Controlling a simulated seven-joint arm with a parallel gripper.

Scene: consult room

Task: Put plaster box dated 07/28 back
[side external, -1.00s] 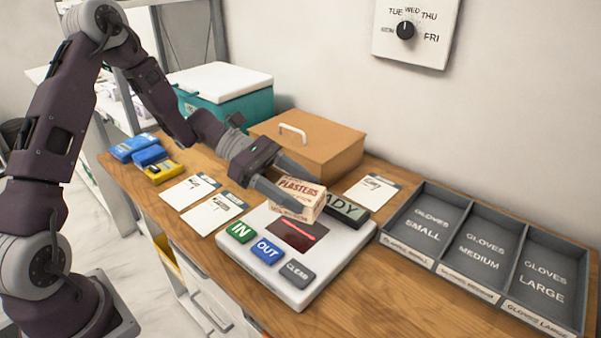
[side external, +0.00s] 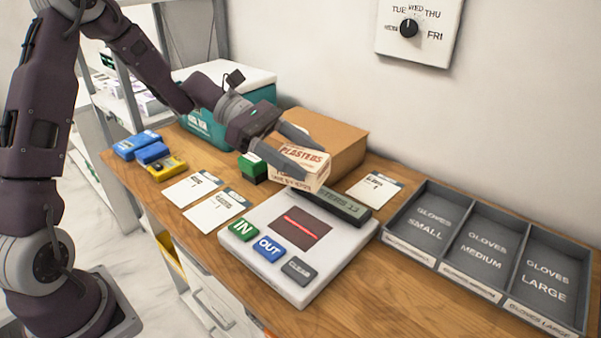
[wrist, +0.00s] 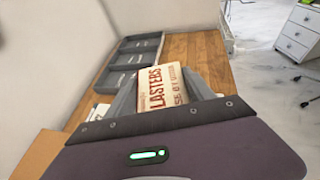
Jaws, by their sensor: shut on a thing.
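A cream plaster box (side external: 298,172) with red lettering is between the fingers of my gripper (side external: 316,158), which is shut on it. I hold it just beyond the back-left edge of the white scanner (side external: 341,243), in front of the brown lidded box (side external: 345,146). In the wrist view, the plaster box (wrist: 163,88) sits between the two fingers (wrist: 165,92), with "PLASTERS" and part of a "USE BY" line showing. The date is not readable. The scanner's red line is lit, and its dark display (side external: 330,206) shows text ending in "STERS" and a number.
A small green box (side external: 252,167) stands left of the plaster box. Blue boxes (side external: 138,146) and a yellow one (side external: 167,166) lie at the left. White cards (side external: 191,190) lie on the wooden counter. A grey glove tray (side external: 490,245) fills the right. A teal cooler (side external: 205,122) stands behind.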

